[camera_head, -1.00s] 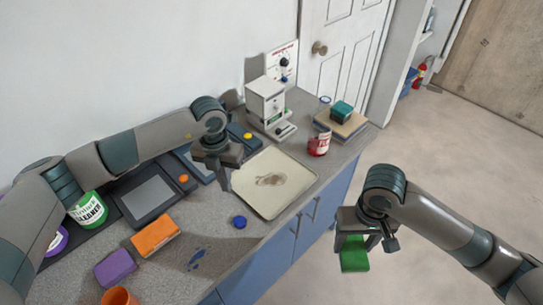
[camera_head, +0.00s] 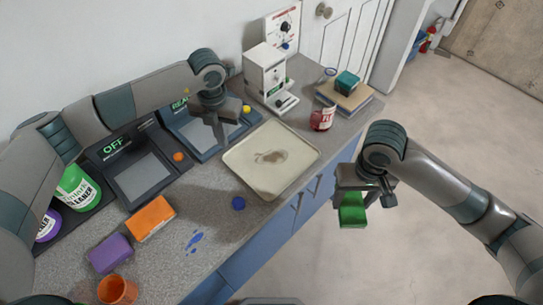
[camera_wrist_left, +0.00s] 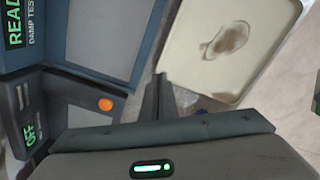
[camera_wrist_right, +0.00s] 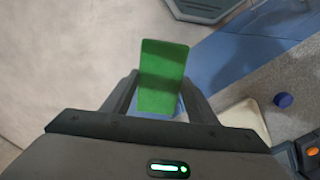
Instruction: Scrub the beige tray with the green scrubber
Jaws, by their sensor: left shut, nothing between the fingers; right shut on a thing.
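The beige tray (camera_head: 246,170) lies flat on the counter with a brown stain (camera_head: 271,157) in its middle. It also shows in the left wrist view (camera_wrist_left: 193,50) and partly in the right wrist view (camera_wrist_right: 243,113). My right gripper (camera_head: 354,192) is shut on the green scrubber (camera_head: 352,214) and holds it past the counter's front edge, right of the tray. The scrubber also shows between the fingers in the right wrist view (camera_wrist_right: 160,75). My left gripper (camera_head: 219,137) is shut and empty, above the counter at the tray's left.
Left of the tray are a dark panel marked OFF (camera_head: 140,180), a blue panel (camera_head: 195,135), an orange sponge (camera_head: 150,217), a purple sponge (camera_head: 109,253), an orange cup (camera_head: 117,290) and a blue cap (camera_head: 238,203).

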